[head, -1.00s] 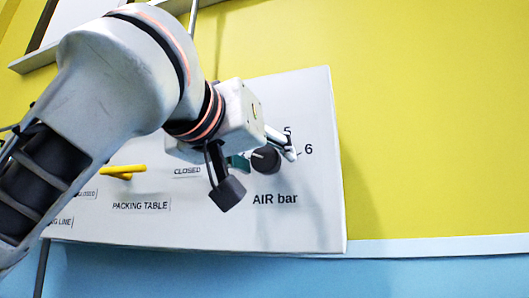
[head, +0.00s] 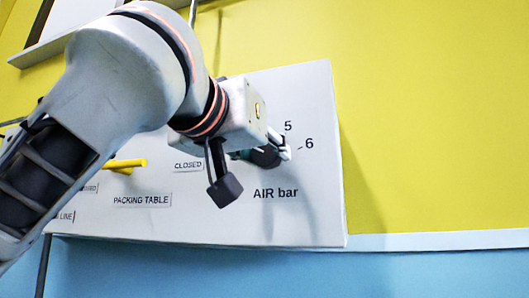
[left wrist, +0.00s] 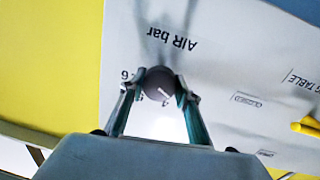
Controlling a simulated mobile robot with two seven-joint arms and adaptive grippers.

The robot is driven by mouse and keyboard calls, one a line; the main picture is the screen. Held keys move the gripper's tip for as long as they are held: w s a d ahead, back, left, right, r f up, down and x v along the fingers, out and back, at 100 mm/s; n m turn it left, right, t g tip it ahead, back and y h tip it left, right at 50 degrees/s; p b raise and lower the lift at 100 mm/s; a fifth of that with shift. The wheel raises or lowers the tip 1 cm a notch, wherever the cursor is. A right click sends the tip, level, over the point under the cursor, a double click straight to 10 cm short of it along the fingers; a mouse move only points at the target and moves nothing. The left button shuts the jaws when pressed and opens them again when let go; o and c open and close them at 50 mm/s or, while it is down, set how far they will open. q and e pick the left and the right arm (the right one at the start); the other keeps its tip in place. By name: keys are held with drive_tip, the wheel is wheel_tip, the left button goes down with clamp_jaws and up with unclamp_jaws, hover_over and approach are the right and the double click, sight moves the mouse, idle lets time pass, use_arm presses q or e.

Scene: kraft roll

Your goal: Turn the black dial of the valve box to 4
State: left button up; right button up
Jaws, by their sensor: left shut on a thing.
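The black dial (head: 266,157) is on the white valve box (head: 300,215), above the "AIR bar" label. The left wrist view shows the round dial (left wrist: 160,81) upside down, with a white pointer line slanting away from the AIR bar label, toward the hand. Which number it points at is hard to tell, as the hand and glare hide part of the scale. My left gripper (head: 262,150) is shut on the dial. In the left wrist view the fingers of my left gripper (left wrist: 159,92) touch it from both sides. The numbers 5 and 6 show in the head view. My right gripper is in no view.
A yellow handle (head: 127,164) sticks out of the box to the left of the dial, near CLOSED and PACKING TABLE labels. The yellow wall (head: 430,120) to the right is clear. A blue band (head: 430,270) runs below the box.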

use_arm(q)
drive_tip(key=m, duration=0.3)
drive_tip(key=shift+r+m, duration=0.1)
drive_tip(key=shift+m, duration=0.3)
drive_tip(key=shift+m+y+p, duration=0.3)
drive_tip(key=shift+m+p, duration=0.2)
drive_tip(key=shift+m, duration=1.3)
drive_tip(key=o, duration=1.1)
drive_tip(key=shift+s, duration=0.1)
drive_tip(key=v, duration=1.2)
